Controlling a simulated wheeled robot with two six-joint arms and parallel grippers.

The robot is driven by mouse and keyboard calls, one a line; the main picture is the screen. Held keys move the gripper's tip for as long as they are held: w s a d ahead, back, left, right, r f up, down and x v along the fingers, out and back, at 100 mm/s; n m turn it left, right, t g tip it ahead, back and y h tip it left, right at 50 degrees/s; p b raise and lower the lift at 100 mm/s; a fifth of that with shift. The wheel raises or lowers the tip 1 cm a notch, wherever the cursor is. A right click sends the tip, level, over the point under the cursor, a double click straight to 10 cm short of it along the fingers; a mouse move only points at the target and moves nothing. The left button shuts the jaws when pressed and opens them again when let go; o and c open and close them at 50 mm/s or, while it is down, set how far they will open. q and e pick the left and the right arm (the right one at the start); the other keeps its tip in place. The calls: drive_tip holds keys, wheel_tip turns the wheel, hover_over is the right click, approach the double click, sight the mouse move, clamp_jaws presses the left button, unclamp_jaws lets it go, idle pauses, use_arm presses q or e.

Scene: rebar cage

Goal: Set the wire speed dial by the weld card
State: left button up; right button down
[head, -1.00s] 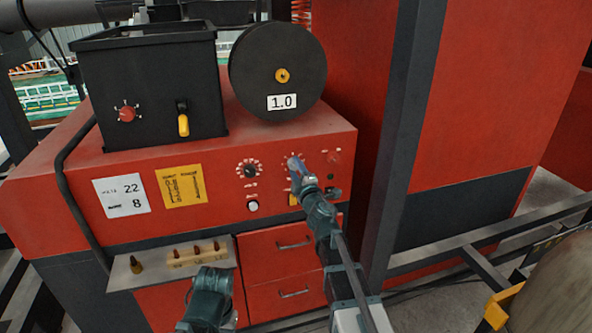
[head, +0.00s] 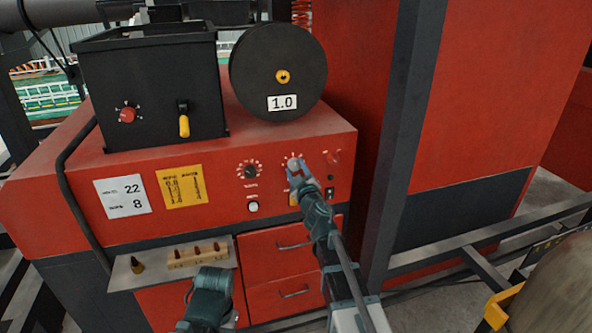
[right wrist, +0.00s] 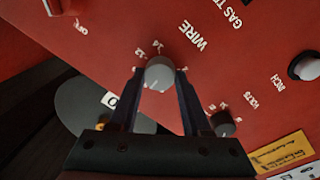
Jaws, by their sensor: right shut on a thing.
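The wire speed dial is a round grey knob (right wrist: 159,73) on the red panel, with "WIRE" and numbers printed around it in the right wrist view. My right gripper (head: 296,168) is at this dial, with its two fingers on either side of the knob, shut on it. The weld card (head: 122,194) is white, on the panel's left, and reads 22 and 8. A yellow chart (head: 182,186) is beside it. My left gripper (head: 208,293) is low in the head view, in front of the shelf; its jaws are not clear.
A black volts dial (head: 250,171) and a white inch button (head: 253,207) sit left of my right gripper. A spool marked 1.0 (head: 278,72) and a black box (head: 150,85) stand on top. A small shelf (head: 125,275) holds several brass tips. Drawers (head: 285,245) are below.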

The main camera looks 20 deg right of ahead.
drive_tip(key=shift+f, duration=0.1)
idle(0.3)
drive_tip(key=shift+s, duration=0.1)
drive_tip(key=shift+c, duration=1.8)
unclamp_jaws()
